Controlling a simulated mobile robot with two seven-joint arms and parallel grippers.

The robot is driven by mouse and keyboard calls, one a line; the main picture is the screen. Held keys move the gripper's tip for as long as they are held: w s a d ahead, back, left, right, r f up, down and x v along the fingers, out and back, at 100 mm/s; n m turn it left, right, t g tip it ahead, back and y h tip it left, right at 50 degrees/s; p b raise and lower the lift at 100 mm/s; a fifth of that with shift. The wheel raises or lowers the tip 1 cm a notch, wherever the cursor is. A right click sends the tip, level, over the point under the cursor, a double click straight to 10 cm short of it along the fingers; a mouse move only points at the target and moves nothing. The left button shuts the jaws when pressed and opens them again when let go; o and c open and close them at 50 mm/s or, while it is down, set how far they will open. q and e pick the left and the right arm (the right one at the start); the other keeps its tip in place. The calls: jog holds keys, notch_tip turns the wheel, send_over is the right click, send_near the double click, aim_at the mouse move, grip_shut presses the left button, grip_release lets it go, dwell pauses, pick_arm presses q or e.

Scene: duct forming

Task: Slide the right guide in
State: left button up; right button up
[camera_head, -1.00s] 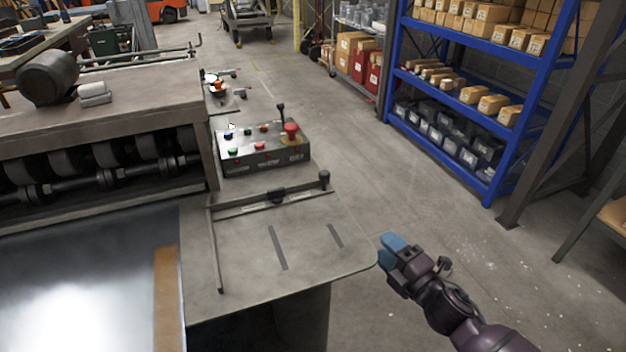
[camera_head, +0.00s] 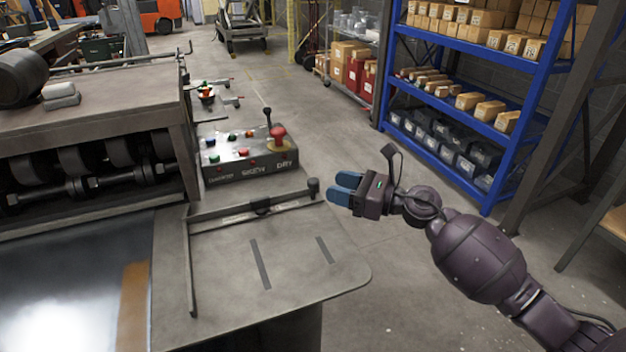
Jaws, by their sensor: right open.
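The right guide (camera_head: 255,208) is a dark metal bar with an upright knob (camera_head: 313,188) at its right end. It lies across the back of the machine's flat side table (camera_head: 300,275), and a long thin rail (camera_head: 190,268) runs forward from its left end. My right gripper (camera_head: 346,188) is open, its blue fingertips pointing left, just right of the knob. A small gap seems to show between fingertips and knob; I cannot tell the depth exactly. My left gripper is not in view.
A control box (camera_head: 245,158) with coloured buttons, a red stop knob and a lever stands just behind the guide. Machine rollers (camera_head: 90,170) and a shiny sheet (camera_head: 70,275) are at the left. A blue shelf (camera_head: 470,105) stands farther back right.

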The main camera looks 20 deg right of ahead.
aim_at(317, 181)
jog(key=x, duration=0.6)
jog(key=shift+w+a, duration=0.15)
jog(key=shift+c, duration=0.2)
